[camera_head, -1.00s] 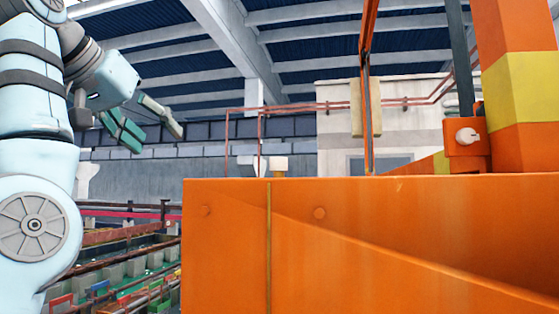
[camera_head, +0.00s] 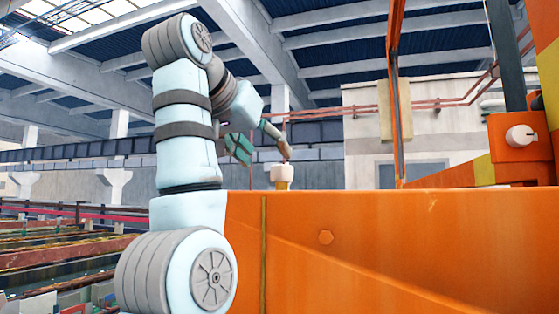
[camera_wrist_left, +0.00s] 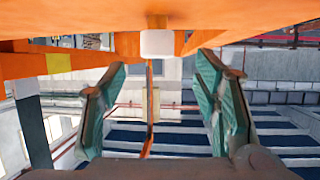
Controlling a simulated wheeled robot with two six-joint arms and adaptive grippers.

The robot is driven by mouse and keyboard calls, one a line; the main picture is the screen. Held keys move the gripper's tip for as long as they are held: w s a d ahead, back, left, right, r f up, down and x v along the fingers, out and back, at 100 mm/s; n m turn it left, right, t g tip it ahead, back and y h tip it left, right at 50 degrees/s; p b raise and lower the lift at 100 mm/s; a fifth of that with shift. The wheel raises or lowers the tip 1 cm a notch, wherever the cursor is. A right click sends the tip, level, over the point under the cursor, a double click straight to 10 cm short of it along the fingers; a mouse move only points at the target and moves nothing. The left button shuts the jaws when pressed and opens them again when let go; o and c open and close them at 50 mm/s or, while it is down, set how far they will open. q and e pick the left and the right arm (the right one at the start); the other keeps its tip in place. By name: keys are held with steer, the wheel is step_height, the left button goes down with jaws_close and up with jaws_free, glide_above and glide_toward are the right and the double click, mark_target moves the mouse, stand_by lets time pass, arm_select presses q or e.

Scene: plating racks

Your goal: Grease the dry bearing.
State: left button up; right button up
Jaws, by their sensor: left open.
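A small white cap on a yellowish stem (camera_head: 282,173) stands at the far end of the orange beam's top in the head view. In the wrist view the white cap (camera_wrist_left: 157,43) shows ahead, roughly centred between the fingers, with a brownish stem above it. My left gripper (camera_head: 267,157) has its green fingers spread close to the cap. In the wrist view my left gripper (camera_wrist_left: 160,72) is open and empty. A second white knob (camera_head: 520,135) sits on an orange bracket at the right. I cannot tell which is the dry bearing. My right gripper is not in view.
The big orange beam (camera_head: 400,250) fills the lower right. An orange upright post (camera_head: 397,90) and a dark column (camera_head: 505,60) rise from behind and beside it. Racks with rails (camera_head: 60,250) lie low at the left. The air around the cap looks clear.

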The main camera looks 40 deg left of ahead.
mark_target(281, 168)
arm_select(q)
steer(key=p+x, duration=0.1)
steer(key=x, duration=0.2)
steer(key=p+x, duration=0.1)
steer(key=x, duration=0.2)
steer(key=p+x, duration=0.2)
steer(key=x, duration=0.1)
steer(key=shift+w+d+r, duration=0.1)
steer(key=shift+w+r, duration=0.05)
steer(key=shift+r, duration=0.25)
steer(key=shift+f, duration=0.15)
steer(key=shift+s+d, duration=0.1)
steer(key=shift+s, duration=0.65)
steer(key=shift+c, duration=0.3)
steer(key=c, duration=0.4)
steer(key=shift+w, duration=0.15)
steer(key=c, duration=0.7)
steer(key=shift+m+h, duration=0.4)
steer(key=shift+m, duration=0.1)
steer(key=m+h, duration=0.2)
steer(key=shift+h, duration=0.3)
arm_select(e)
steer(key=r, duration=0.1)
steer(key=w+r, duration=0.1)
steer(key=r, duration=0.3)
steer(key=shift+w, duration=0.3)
